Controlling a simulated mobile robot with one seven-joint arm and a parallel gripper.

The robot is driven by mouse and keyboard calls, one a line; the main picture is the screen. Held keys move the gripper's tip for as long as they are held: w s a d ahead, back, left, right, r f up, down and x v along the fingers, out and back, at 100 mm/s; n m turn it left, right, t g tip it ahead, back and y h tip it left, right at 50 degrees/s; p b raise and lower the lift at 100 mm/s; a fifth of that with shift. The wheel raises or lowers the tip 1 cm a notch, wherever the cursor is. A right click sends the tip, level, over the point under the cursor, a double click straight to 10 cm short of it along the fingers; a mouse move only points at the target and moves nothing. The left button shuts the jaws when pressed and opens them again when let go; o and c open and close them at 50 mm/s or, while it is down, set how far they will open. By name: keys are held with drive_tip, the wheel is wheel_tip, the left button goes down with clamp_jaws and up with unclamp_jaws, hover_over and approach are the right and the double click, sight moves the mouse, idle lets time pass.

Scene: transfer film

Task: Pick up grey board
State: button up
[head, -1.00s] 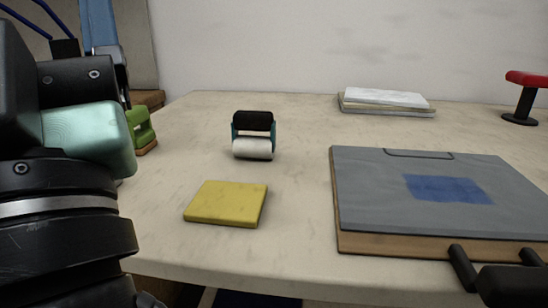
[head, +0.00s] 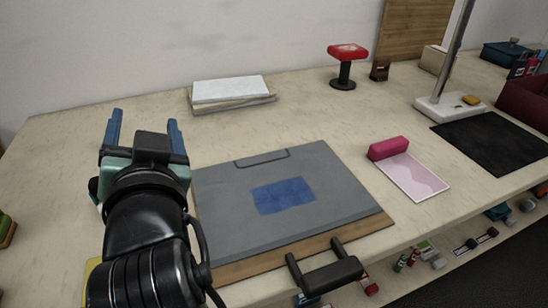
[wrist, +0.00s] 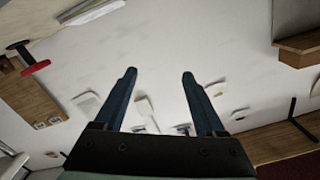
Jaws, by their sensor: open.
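The grey board (head: 235,205) lies flat on the table, with a blue patch (head: 283,196) on its face and a clip outline at its far edge. A brown wooden layer (head: 300,248) shows under its front edge. My gripper (head: 146,122) is to the left of the board in the head view, its two blue fingers apart and nothing between them. My arm hides part of the board's left side. In the wrist view the open fingers (wrist: 159,74) point towards the wall, and the grey board cannot be made out there.
A black handle (head: 326,277) is at the board's front edge. A pink block (head: 388,148) and pale pink sheet (head: 415,178) lie to the right. A white stack (head: 230,90) and red-topped stand (head: 346,65) are behind. Bare table (head: 300,115) separates them from the board.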

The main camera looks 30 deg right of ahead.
drive_tip(key=d+f+m+g+p, duration=0.25)
drive_tip(key=d+g+p, duration=0.2)
drive_tip(key=p, duration=0.35)
drive_tip(key=m+g+p, duration=1.1)
drive_tip(key=g+p, duration=0.3)
drive_tip(key=p, duration=0.9)
approach(333, 272)
drive_tip(key=f, duration=0.3)
drive_tip(key=f+p, duration=0.1)
drive_tip(key=f, duration=0.1)
drive_tip(key=shift+s+d, duration=0.15)
drive_tip(key=shift+s, duration=0.2)
drive_tip(key=d+f, duration=0.1)
drive_tip(key=f+p, duration=0.1)
drive_tip(key=d+f, duration=0.1)
drive_tip(key=shift+s+d+f+p, duration=0.15)
drive_tip(key=shift+s+d+p, duration=0.1)
drive_tip(key=shift+d+p, duration=0.1)
drive_tip(key=shift+d+f, duration=0.25)
drive_tip(key=shift+f, duration=0.3)
drive_tip(key=shift+c, duration=0.3)
